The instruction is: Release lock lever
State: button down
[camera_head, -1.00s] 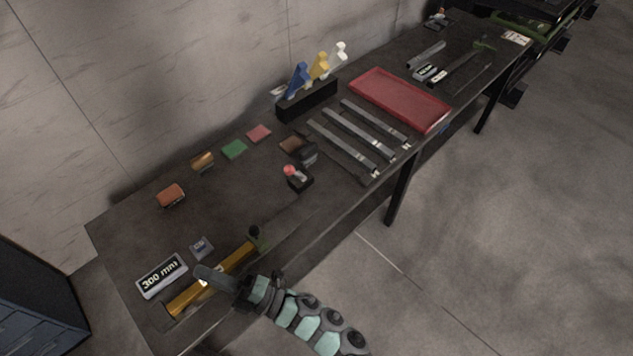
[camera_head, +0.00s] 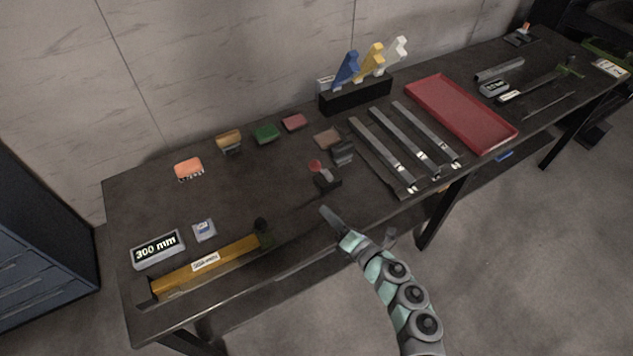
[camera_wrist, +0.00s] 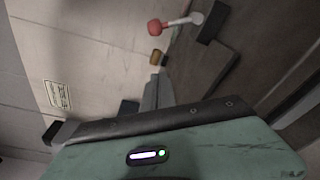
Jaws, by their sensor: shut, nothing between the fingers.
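A small lever with a red knob (camera_head: 315,167) stands on a dark block (camera_head: 327,181) near the table's middle in the head view. In the wrist view its red knob (camera_wrist: 155,27) and pale rod (camera_wrist: 186,20) show at the top, beside a dark block. My gripper (camera_head: 325,211) is just in front of this lever, near the table's front edge, and apart from it in the picture. Its fingers (camera_wrist: 152,88) are together and empty. Whether this is the lock lever, I cannot tell for sure.
A yellow bar gauge (camera_head: 205,265) and a 300 mm display (camera_head: 158,249) lie at the left. Several grey bars (camera_head: 405,140) and a red tray (camera_head: 462,112) lie to the right. Coloured blocks (camera_head: 267,132) line the back.

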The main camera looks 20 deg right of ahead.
aim_at(321, 169)
jog(key=x, duration=0.9)
jog(key=shift+w, duration=0.4)
jog(key=w+d+r, duration=0.2)
jog(key=shift+d, duration=0.35)
